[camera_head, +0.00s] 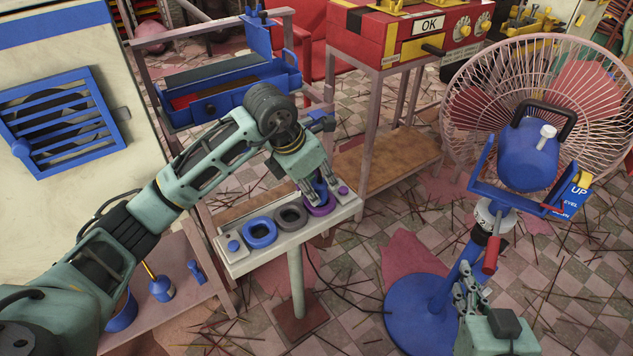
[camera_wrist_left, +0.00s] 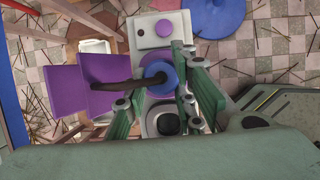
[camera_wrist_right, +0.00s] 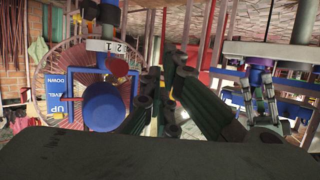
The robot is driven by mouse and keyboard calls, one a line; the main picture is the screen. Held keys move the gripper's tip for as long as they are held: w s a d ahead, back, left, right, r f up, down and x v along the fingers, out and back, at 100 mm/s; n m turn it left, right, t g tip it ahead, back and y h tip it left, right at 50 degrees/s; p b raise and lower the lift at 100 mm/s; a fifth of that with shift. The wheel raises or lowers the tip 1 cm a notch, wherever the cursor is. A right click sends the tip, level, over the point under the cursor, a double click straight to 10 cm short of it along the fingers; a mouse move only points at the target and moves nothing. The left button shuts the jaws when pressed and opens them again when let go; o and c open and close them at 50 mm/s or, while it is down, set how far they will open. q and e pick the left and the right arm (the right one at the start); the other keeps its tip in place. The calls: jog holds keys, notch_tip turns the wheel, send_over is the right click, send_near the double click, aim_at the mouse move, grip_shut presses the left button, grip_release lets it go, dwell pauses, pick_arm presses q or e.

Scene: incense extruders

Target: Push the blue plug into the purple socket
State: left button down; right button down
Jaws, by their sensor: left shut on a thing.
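In the head view the blue plug (camera_head: 322,191) is at the purple socket (camera_head: 321,209), near the right end of a narrow white panel. My left gripper (camera_head: 314,186) is shut on the plug from above. In the left wrist view the plug (camera_wrist_left: 160,72) sits between the fingers (camera_wrist_left: 155,104), with a dark cable over it. The fingers and plug hide much of the socket, so I cannot tell how deep the plug is. My right gripper (camera_head: 467,287) is beside the fan's base; its fingertips look together and empty in the right wrist view (camera_wrist_right: 165,82).
The panel (camera_head: 233,257) also holds a blue socket (camera_head: 260,232), a grey socket (camera_head: 291,216) and small knobs. It stands on a post. A caged fan (camera_head: 530,150) with a blue base (camera_head: 412,312) stands right. A white cabinet (camera_head: 130,150) is at left.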

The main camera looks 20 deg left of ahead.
pick_arm(q)
jog(key=shift+f, duration=0.4)
pick_arm(e)
jog(key=shift+w+a+r+t+y, duration=0.2)
jog(key=shift+r+t, duration=0.15)
jog(key=shift+r, duration=0.15)
jog(key=shift+w+a+r+t+y, duration=0.1)
jog(key=shift+w+r+t, duration=0.1)
jog(key=shift+r+t, duration=0.25)
pick_arm(q)
jog(key=shift+b, duration=0.3)
pick_arm(e)
jog(key=shift+r, duration=0.3)
pick_arm(q)
jog(key=shift+f, duration=0.15)
pick_arm(e)
jog(key=shift+w+r, duration=0.1)
jog(key=shift+r, duration=0.05)
pick_arm(q)
jog(key=c, duration=1.4)
grip_release()
pick_arm(e)
jog(key=shift+r, duration=0.1)
jog(key=shift+w+a, duration=0.1)
